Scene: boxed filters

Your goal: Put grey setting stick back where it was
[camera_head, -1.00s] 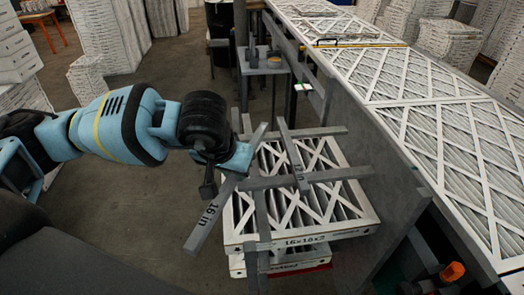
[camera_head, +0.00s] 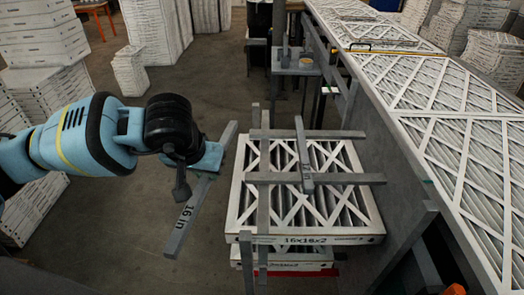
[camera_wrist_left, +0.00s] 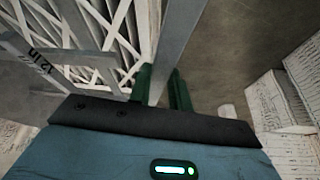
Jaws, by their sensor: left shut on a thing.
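My left gripper (camera_head: 207,163) is shut on a grey setting stick marked "16 in" (camera_head: 184,222). It holds the stick tilted, left of the filter stack and apart from it in the head view. In the left wrist view the green fingers (camera_wrist_left: 163,88) are on either side of the grey stick (camera_wrist_left: 178,40). A second, shorter grey stick (camera_head: 302,150) lies across the grey frame bars (camera_head: 335,178) over the filters. A stick marked "12 in" (camera_wrist_left: 40,62) shows at the left of the wrist view. My right gripper is not in view.
A boxed filter marked 16x16x2 (camera_head: 305,239) lies on the stack within the grey bars. A long bench of filters (camera_head: 440,130) runs along the right. A small grey stand (camera_head: 296,68) is behind the stack. Bare floor (camera_head: 130,240) lies to the left.

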